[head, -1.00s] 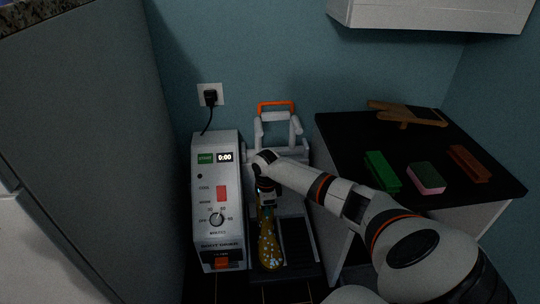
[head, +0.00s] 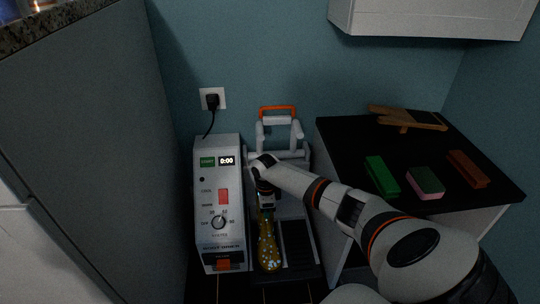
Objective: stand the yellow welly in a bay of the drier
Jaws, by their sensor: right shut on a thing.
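The yellow welly (head: 268,250) has pale spots and shows in the lower middle of the head view, toe toward me. My right gripper (head: 266,206) is shut on its upper part from above, and the wrist hides the top of the boot. The boot is upright over the left bay of the drier; whether its sole touches the bay floor I cannot tell. The drier has a white control box (head: 219,205), white tubes (head: 297,134) with an orange handle, and a dark, empty-looking right bay (head: 298,243). My left gripper is out of view.
A dark-topped counter (head: 430,150) stands at the right, carrying a green brush (head: 381,176), a green-and-pink sponge (head: 425,182), a reddish brush (head: 467,168) and a wooden boot jack (head: 405,117). A tall grey cabinet (head: 90,140) closes the left. A plug (head: 212,100) is in the wall socket.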

